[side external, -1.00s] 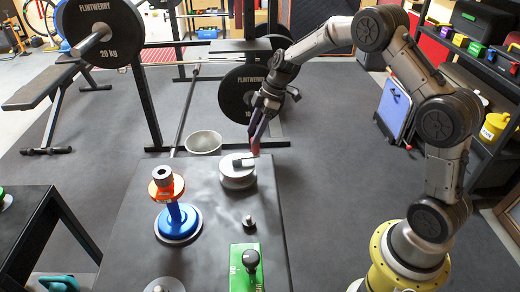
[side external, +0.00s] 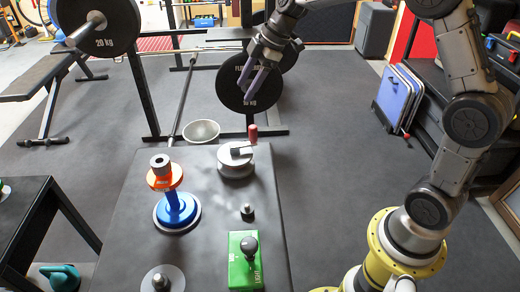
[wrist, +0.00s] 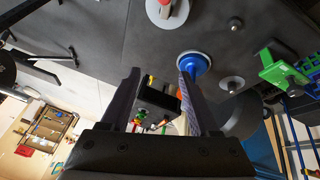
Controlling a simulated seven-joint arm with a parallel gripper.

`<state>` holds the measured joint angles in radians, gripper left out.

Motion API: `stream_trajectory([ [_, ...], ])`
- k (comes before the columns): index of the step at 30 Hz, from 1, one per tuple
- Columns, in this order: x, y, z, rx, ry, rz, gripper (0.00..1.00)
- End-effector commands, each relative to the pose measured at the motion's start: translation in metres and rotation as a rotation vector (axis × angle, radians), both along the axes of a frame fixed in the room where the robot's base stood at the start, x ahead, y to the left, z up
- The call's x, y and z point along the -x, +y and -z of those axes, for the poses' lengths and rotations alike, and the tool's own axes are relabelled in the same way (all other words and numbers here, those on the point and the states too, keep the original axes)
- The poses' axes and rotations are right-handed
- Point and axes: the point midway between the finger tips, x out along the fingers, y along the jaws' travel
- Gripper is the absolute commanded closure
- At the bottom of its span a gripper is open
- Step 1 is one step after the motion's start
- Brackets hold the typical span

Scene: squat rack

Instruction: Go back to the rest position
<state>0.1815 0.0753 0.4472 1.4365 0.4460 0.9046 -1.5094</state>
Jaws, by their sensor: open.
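My gripper (side external: 257,80) is open and empty. In the side external view it hangs above the far end of the black table (side external: 222,235), in front of a black weight plate (side external: 233,88). In the wrist view my gripper (wrist: 155,85) shows two dark fingers spread apart with nothing held between them. Below it on the table stands a silver round device with a crank and red knob (side external: 236,160), apart from the fingers. The same device shows at the top of the wrist view (wrist: 166,10).
A metal bowl (side external: 202,131) lies beyond the table. A rack with a bar and bench stands behind.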

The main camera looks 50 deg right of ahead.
Motion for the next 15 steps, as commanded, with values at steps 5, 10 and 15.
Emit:
stream_trajectory([
  [5, 0.071, 0.025, -0.068, 0.030, -0.070, 0.050, 0.38],
  [10, 0.151, 0.037, -0.097, 0.019, -0.097, 0.187, 0.38],
  [15, 0.235, 0.036, -0.091, -0.029, -0.100, 0.404, 0.38],
])
